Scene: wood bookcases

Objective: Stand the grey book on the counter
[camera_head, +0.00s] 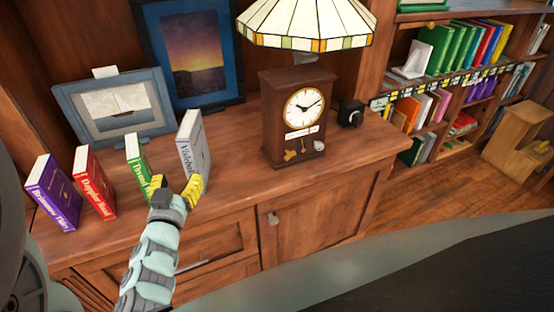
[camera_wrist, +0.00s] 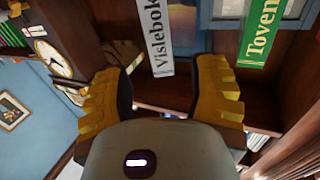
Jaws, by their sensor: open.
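The grey book (camera_head: 195,146), its spine lettered "Visleb…", stands upright on the wooden counter (camera_head: 235,150), to the left of the clock. In the wrist view its grey spine (camera_wrist: 158,40) shows ahead, between the two yellow fingers and beyond their tips. My gripper (camera_head: 173,184) is open, in front of the grey book near the counter's front edge. The fingers are spread with nothing visible between them. The right finger overlaps the foot of the book in the head view, so I cannot tell whether they touch.
Green (camera_head: 138,158), red (camera_head: 95,182) and purple (camera_head: 54,193) books stand to the left. Picture frames (camera_head: 68,103) lean behind. A clock (camera_head: 298,120), a lamp (camera_head: 305,25) and a small black object (camera_head: 351,113) stand to the right. Bare counter lies between book and clock.

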